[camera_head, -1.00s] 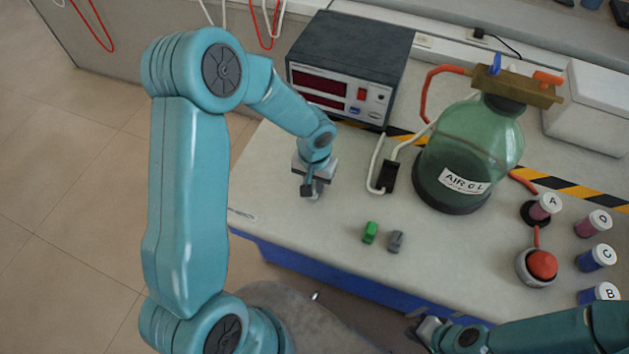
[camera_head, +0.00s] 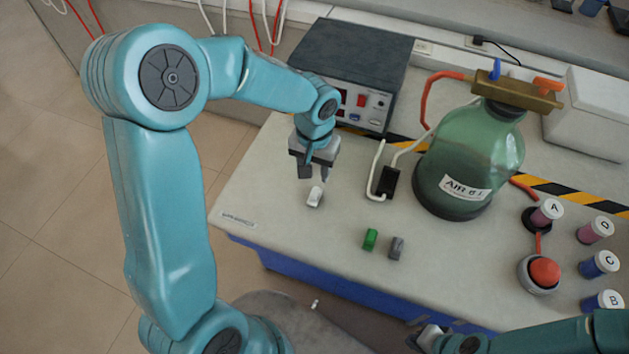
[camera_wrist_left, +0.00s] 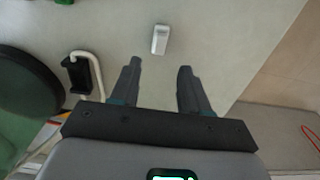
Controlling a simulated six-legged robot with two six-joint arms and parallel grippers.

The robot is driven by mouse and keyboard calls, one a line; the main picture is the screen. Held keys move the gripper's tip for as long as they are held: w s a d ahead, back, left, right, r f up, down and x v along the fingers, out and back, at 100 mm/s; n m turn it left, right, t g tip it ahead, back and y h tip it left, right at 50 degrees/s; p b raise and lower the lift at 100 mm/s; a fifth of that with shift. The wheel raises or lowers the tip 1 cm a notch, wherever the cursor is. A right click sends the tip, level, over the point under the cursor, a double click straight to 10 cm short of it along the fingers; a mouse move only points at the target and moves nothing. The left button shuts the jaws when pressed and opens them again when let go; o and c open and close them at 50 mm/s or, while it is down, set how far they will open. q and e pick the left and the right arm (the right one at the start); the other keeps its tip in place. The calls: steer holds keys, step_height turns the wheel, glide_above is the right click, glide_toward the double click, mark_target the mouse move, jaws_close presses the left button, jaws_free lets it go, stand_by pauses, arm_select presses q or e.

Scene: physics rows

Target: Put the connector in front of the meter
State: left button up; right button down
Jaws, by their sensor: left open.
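A small white connector (camera_head: 315,197) lies on the table in front of the meter (camera_head: 355,60), a dark box with red displays. My left gripper (camera_head: 316,174) is open and empty just above and behind the connector, apart from it. In the left wrist view the white connector (camera_wrist_left: 160,39) lies beyond the open fingertips (camera_wrist_left: 160,67), with nothing between them. My left arm hides part of the meter's front. My right gripper (camera_head: 424,337) is at the bottom edge, and its jaws are unclear.
A green piece (camera_head: 370,240) and a grey piece (camera_head: 397,248) stand near the front edge. A black block with a white tube (camera_head: 389,181) and a green bottle (camera_head: 468,160) are right of the connector. A red button (camera_head: 544,271) and several labelled jars are further right.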

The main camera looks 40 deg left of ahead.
arm_select(q)
step_height(320, 180, up, 3)
steer(key=shift+f, duration=0.1)
steer(key=shift+w, duration=0.1)
stand_by(0.5)
